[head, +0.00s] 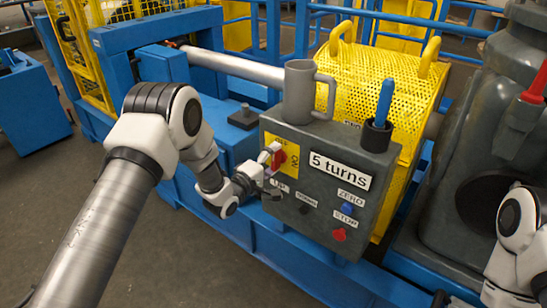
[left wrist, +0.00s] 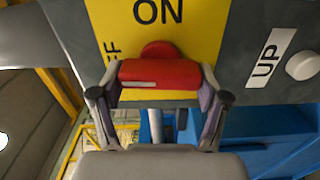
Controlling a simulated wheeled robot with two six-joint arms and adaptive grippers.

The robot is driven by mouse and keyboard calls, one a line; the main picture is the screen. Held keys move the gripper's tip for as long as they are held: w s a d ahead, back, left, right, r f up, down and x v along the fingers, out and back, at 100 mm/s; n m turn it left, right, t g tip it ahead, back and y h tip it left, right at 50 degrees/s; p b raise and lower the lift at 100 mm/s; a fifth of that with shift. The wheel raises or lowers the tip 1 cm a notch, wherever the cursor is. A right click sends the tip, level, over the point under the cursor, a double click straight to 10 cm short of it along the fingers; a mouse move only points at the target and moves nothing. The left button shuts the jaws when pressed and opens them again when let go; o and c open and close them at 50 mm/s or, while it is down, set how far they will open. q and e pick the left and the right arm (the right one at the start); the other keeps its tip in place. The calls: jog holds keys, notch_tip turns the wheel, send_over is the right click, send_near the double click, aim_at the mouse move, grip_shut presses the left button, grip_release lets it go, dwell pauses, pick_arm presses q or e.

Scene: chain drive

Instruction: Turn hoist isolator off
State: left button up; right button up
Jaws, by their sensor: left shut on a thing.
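The hoist isolator has a red handle (head: 279,158) on a yellow plate (head: 291,166), at the left of the grey control box's face. In the left wrist view the red handle (left wrist: 158,72) lies crosswise, with ON above it and a partly hidden OFF label to its left. A short pale line marks its lower left. My left gripper (head: 267,168) is at the handle. In the left wrist view its fingers (left wrist: 158,88) are at the handle's two ends, shut on it. My right arm shows at the right edge; its gripper is out of view.
The control box (head: 333,225) carries a "5 turns" display, an UP button, a blue ZERO button (head: 348,208) and a red STOP button (head: 339,235). A grey mug (head: 298,92) and a holder with a blue-handled tool (head: 385,103) stand on top. A yellow perforated guard (head: 365,75) is behind.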

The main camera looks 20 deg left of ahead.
pick_arm(q)
jog(key=shift+n, duration=0.5)
jog(key=o, duration=1.2)
jog(key=shift+c, duration=0.2)
jog(key=v, duration=1.2)
